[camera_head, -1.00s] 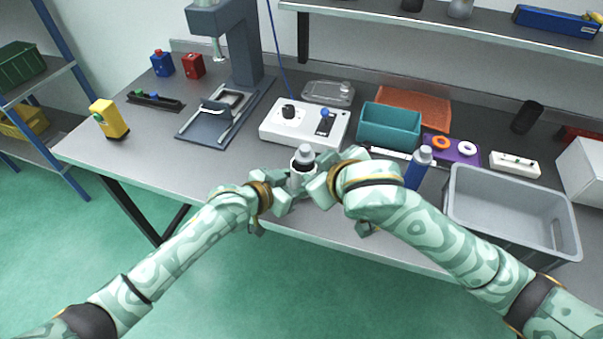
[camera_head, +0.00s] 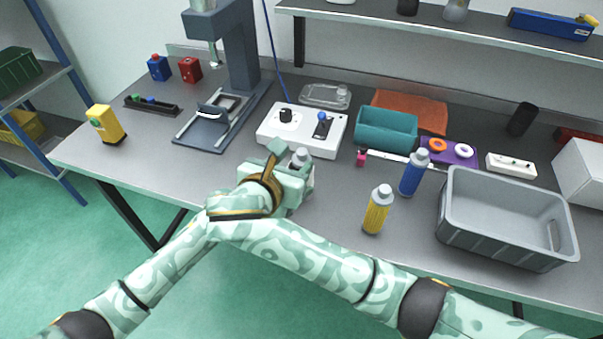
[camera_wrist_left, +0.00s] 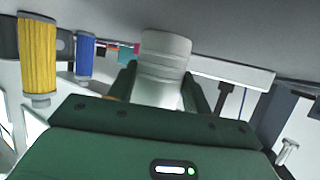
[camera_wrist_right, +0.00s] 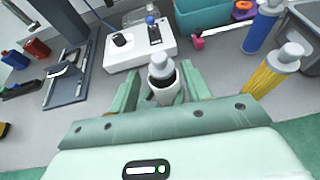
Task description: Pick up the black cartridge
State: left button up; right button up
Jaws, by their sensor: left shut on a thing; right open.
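In the left wrist view, my left gripper (camera_wrist_left: 160,92) is shut on the pale body (camera_wrist_left: 165,55). In the head view my right gripper (camera_head: 290,178) hides most of the cartridge and my left gripper. A plain black cylinder (camera_head: 521,119) stands at the back right; I cannot tell which of these is the black cartridge.
A yellow cartridge (camera_head: 376,212) and a blue one (camera_head: 412,175) stand to the right, then a grey crate (camera_head: 505,245). A white control box (camera_head: 290,138) and a teal bin (camera_head: 386,128) are behind.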

aim_at(301, 153)
jog(key=x, duration=0.8)
jog(key=shift+w+d, duration=0.2)
jog(key=shift+w, duration=0.1)
grip_shut()
